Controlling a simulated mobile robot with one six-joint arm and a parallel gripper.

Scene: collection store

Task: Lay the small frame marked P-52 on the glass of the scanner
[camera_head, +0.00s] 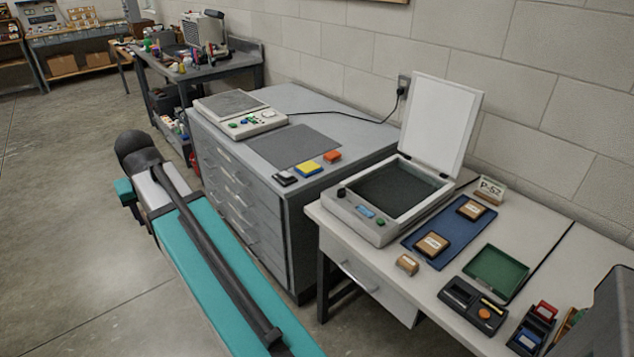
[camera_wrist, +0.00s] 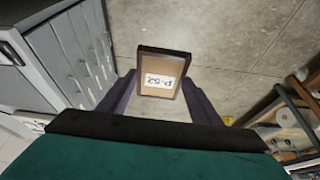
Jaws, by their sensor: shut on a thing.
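In the wrist view my gripper (camera_wrist: 162,90) is shut on a small dark-edged frame (camera_wrist: 163,66), with a brown back and a white label reading P-52 upside down. The frame is held between the two fingers above the bare floor. In the head view the scanner (camera_head: 368,218) stands on the white table with its lid (camera_head: 440,125) raised. Its dark glass (camera_head: 398,188) is bare. My gripper and the held frame cannot be made out in the head view; my arm stretches left of the drawer cabinet, away from the scanner.
Right of the scanner, a blue mat (camera_head: 415,228) bears two small framed pieces; a P-52 card (camera_head: 490,190) stands behind it. A wooden block (camera_head: 407,264), green tray (camera_head: 495,270) and black device (camera_head: 472,305) lie nearby. A grey drawer cabinet (camera_head: 245,205) stands between arm and wall.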

